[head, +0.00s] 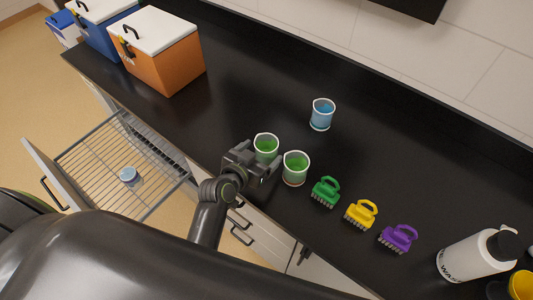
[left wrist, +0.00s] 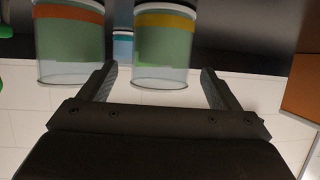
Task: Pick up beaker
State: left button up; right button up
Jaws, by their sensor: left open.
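A beaker with green liquid (head: 266,146) stands on the black counter. In the left wrist view this beaker with a yellow band (left wrist: 165,48) lies ahead, in line with the gap between the fingers. My left gripper (head: 260,158) is open at its near side, with a finger to either side. I cannot tell whether the fingertips reach around it. A second green-liquid beaker (head: 295,168) stands close on the right; it has an orange band in the left wrist view (left wrist: 70,48). A beaker with blue liquid (head: 321,115) stands farther back. My right gripper is not in view.
Green (head: 325,192), yellow (head: 361,214) and purple (head: 398,238) brushes stand right of the beakers. A white bottle (head: 472,256) is at the far right. An orange cooler box (head: 165,58) stands at the left. A wire-bottomed drawer (head: 105,165) is pulled out below.

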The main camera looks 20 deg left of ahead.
pick_arm(q)
jog(key=b+x, duration=0.2)
jog(key=x, duration=0.3)
jog(key=shift+s+f+b, duration=0.1)
jog(key=shift+b, duration=0.25)
jog(key=shift+w, duration=0.3)
jog(key=shift+s, duration=0.1)
jog(key=shift+c, duration=0.2)
jog(key=shift+c, duration=1.2)
jog(key=c, duration=0.8)
notch_tip(320, 180, up, 10)
jog(key=shift+c, duration=0.2)
notch_tip(320, 180, up, 9)
jog(key=y+b, duration=0.1)
jog(key=b, duration=0.3)
send_over(272, 143)
jog(key=s+a, duration=0.1)
jog(key=a, duration=0.2)
notch_tip(272, 143, up, 6)
jog(key=s+a+n+y+b, duration=0.1)
jog(key=s+a+n+y, duration=0.1)
jog(key=shift+s+a+f+n+t, duration=0.2)
jog(key=shift+s+a+n+t, duration=0.05)
jog(key=shift+s+n+t, duration=0.05)
